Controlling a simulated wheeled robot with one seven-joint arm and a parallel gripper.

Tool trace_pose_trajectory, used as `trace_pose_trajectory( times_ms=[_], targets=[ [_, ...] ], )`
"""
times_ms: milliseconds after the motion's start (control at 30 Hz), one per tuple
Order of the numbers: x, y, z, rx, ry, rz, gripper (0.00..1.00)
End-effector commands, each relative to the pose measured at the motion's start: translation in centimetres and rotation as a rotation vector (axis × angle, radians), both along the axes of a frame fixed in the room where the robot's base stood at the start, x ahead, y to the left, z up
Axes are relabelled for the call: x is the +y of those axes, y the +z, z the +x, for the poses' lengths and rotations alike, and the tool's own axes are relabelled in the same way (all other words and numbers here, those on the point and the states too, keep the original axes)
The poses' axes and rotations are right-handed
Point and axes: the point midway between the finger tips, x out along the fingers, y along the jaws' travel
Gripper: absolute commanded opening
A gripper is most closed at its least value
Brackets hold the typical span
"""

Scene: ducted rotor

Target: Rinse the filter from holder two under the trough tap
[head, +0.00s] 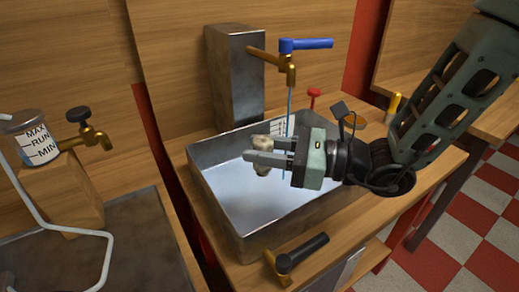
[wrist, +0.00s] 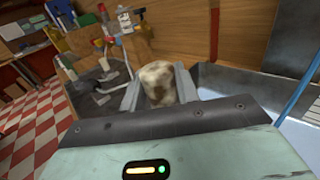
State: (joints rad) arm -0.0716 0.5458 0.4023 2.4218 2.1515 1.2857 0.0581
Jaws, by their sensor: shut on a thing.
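My gripper (head: 272,158) is over the metal trough (head: 192,153), shut on a small whitish, brown-stained filter (head: 263,169). In the wrist view the filter (wrist: 158,82) sits between the two grey fingers. The brass trough tap (head: 289,72) with its blue lever (head: 306,45) stands above the trough. A thin blue stream (head: 290,105) runs down from the spout. It passes close to my gripper, to the right of the filter in the head view. No filter holder can be made out clearly.
A second brass tap (head: 98,137) stands at left on a wooden block, beside a jar marked MAX, RUN, MIN (head: 38,148). A black-handled tool (head: 300,255) lies on the trough's front ledge. A small red-topped part (head: 313,97) stands behind the trough.

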Motion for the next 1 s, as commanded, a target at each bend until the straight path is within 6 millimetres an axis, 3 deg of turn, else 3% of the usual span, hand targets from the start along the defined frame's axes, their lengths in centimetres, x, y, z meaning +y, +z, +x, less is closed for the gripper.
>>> trace_pose_trajectory(
  times_ms=[1000],
  targets=[
    [-3.1, -1.9, 9.2, 0.000, -0.002, 0.000, 0.09]
  ],
)
